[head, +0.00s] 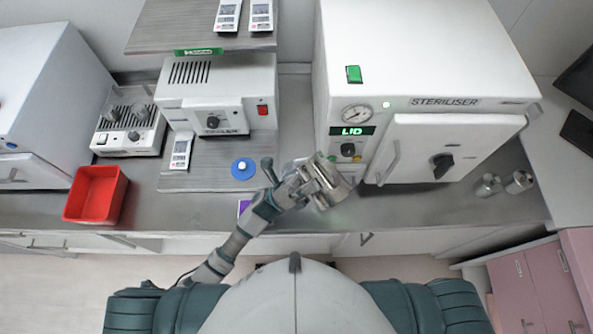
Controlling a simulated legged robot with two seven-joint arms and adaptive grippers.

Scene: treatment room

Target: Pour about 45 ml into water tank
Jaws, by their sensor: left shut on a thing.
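My left gripper (312,182) is shut on a shiny metal vessel (328,181), which looks tilted in front of the steriliser. The gripper covers part of the vessel, and I cannot see into it or tell whether liquid is leaving it. The white steriliser (458,150) stands behind, with its front door closed and a green "LID" display (352,131). No water tank opening can be clearly made out. A green piece (354,74) sits on the steriliser's top. My right gripper is not in view.
A red bin (95,195) is on the counter at left. A blue round thing with a white knob (243,168) lies left of my gripper. Two small metal containers (489,186) stand right of the steriliser. The counter's front edge runs below my gripper.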

